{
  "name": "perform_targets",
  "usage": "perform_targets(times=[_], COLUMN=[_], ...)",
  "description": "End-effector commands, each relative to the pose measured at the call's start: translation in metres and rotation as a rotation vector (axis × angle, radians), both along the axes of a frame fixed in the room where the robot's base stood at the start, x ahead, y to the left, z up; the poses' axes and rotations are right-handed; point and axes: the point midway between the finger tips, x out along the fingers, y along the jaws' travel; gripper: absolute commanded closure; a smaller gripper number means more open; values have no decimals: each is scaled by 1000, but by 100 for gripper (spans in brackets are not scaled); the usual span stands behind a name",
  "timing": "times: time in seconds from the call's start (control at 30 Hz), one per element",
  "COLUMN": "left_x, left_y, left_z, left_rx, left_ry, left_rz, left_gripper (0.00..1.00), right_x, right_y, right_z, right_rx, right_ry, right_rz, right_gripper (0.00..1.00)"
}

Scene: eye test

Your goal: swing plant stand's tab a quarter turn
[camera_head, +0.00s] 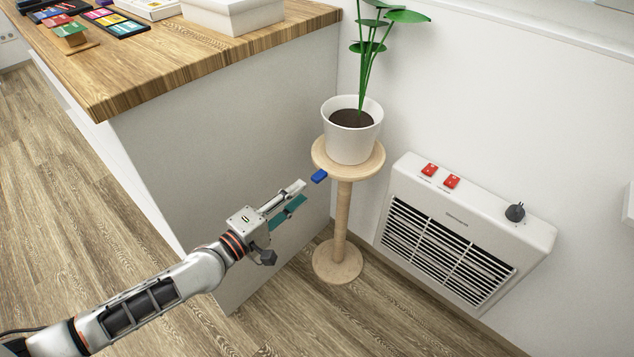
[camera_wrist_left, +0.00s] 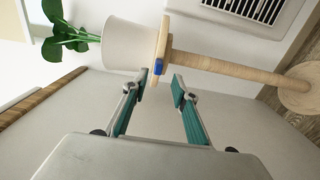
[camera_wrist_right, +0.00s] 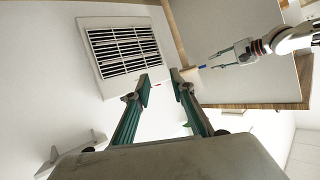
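The plant stand (camera_head: 340,222) is pale wood with a round top, a thin post and a round base; it lies sideways in the left wrist view (camera_wrist_left: 215,66). Its small blue tab (camera_head: 319,176) sticks out from the top's edge towards my left gripper (camera_head: 298,195). In the left wrist view the tab (camera_wrist_left: 158,67) shows just beyond and between the fingertips (camera_wrist_left: 160,84). My left gripper is open, empty and a little short of the tab. My right gripper (camera_wrist_right: 160,85) is open and empty in its own wrist view, and out of the head view.
A white pot (camera_head: 352,140) with a green plant (camera_head: 365,50) stands on the top. A white wall heater (camera_head: 465,235) with red switches is to the right. A counter (camera_head: 185,75) with boxes and trays is at left, its side panel close behind my left gripper.

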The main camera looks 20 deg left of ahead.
Motion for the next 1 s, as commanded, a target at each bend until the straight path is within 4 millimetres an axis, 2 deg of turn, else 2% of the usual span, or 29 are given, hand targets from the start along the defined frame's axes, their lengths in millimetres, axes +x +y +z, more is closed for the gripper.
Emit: perform_targets(times=[0.17, 0.53, 0.7, 0.97, 1.0], left_x=[16, 65, 75, 76, 76], left_y=[-3, -21, -25, -26, -26], left_z=[3, 2, 2, 2, 2], left_rx=[-15, -13, -9, -9, -9], left_ry=[-2, -1, -1, -1, -1], left_rz=[4, 3, 2, 2, 2], left_gripper=[72, 72, 72, 72, 80], right_x=[0, -3, -3, -3, -3], right_y=[1, 8, 9, 9, 9], right_z=[1, -3, -2, -2, -2], right_rx=[11, 55, 69, 71, 71], right_ry=[0, 15, 15, 14, 14], right_rz=[-3, -14, -18, -19, -19], right_gripper=[76, 76, 76, 76, 76])
